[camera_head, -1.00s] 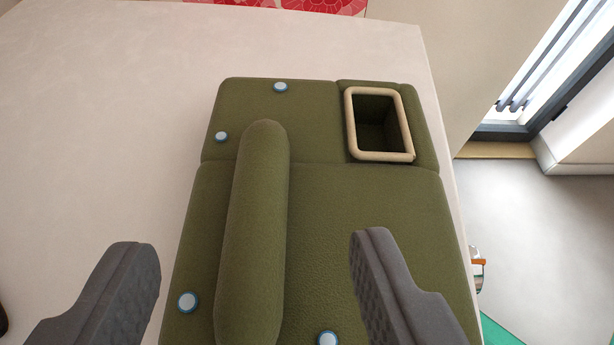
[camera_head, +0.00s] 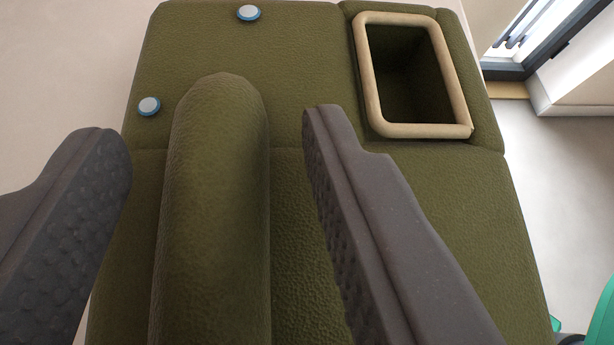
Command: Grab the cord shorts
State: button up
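No cord shorts can be made out as clothing. A green, textured, block-like object (camera_head: 300,200) fills the middle of the view, with a long rounded green roll (camera_head: 215,190) raised along its left part. My gripper (camera_head: 215,125) is open, with one grey finger on each side of the roll. A gap shows between the roll and each finger, and nothing is held. The near end of the roll runs out of the bottom of the view.
A beige-rimmed rectangular opening (camera_head: 367,80) sits at the far right of the green block. Blue-edged round studs (camera_head: 149,106) dot its top. A pale surface (camera_head: 50,60) lies left. Floor (camera_head: 560,190) and a window (camera_head: 520,40) show right.

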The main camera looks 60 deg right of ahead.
grip_shut()
